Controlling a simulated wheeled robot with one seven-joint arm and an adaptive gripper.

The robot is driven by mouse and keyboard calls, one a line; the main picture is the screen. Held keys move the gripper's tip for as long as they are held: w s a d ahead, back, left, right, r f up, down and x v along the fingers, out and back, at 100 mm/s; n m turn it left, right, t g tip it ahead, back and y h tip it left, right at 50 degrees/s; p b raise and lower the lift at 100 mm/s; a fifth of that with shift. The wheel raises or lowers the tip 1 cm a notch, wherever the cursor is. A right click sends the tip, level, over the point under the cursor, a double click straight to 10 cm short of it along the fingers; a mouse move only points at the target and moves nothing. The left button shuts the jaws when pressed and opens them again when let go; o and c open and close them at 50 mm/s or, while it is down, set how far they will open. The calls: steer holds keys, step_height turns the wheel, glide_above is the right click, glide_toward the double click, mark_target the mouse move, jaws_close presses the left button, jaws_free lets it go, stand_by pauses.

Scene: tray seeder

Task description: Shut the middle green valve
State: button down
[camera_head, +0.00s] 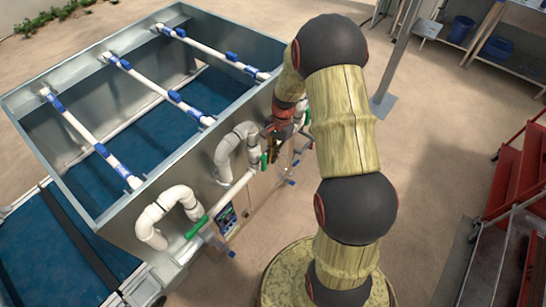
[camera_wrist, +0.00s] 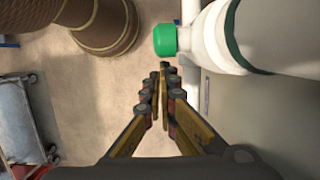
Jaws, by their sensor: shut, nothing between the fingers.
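The middle green valve handle (camera_head: 264,163) shows beside the white pipework on the side of the metal tank. In the wrist view a green handle (camera_wrist: 165,40), seen nearly end-on, juts from a large white pipe just beyond my fingertips. My gripper (camera_wrist: 165,75) is shut and empty, pointing towards that handle. In the head view my gripper (camera_head: 273,150) is small and dark, close beside the middle handle. I cannot tell whether it touches the handle. Another green handle (camera_head: 196,227) is on the left pipe. The area to the right is partly hidden by my arm.
The open metal tank (camera_head: 113,222) with blue-fitted white pipes across its top stands left of my arm. White pipe loops (camera_head: 160,212) stick out from its side. Red steps (camera_head: 510,170) stand at the right. A wheeled metal cart (camera_wrist: 22,115) shows at the wrist view's left. Floor between is clear.

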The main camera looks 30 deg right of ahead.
steer(key=shift+s+a+f, duration=0.25)
steer(key=shift+a+f, duration=0.35)
stand_by(1.0)
steer(key=shift+s+a+f+g+y, duration=0.15)
steer(key=shift+a+f+y, duration=0.05)
steer(key=shift+a+y, duration=0.2)
steer(key=shift+s+a+f+g+y, duration=0.1)
steer(key=shift+a+f+g+y, duration=0.05)
steer(key=shift+a+y, duration=0.25)
stand_by(0.4)
stand_by(1.1)
steer(key=shift+w+r+p, duration=0.1)
steer(key=shift+r+p, duration=0.5)
steer(key=shift+r, duration=0.3)
steer(key=v, duration=1.1)
steer(key=shift+d+r, duration=0.2)
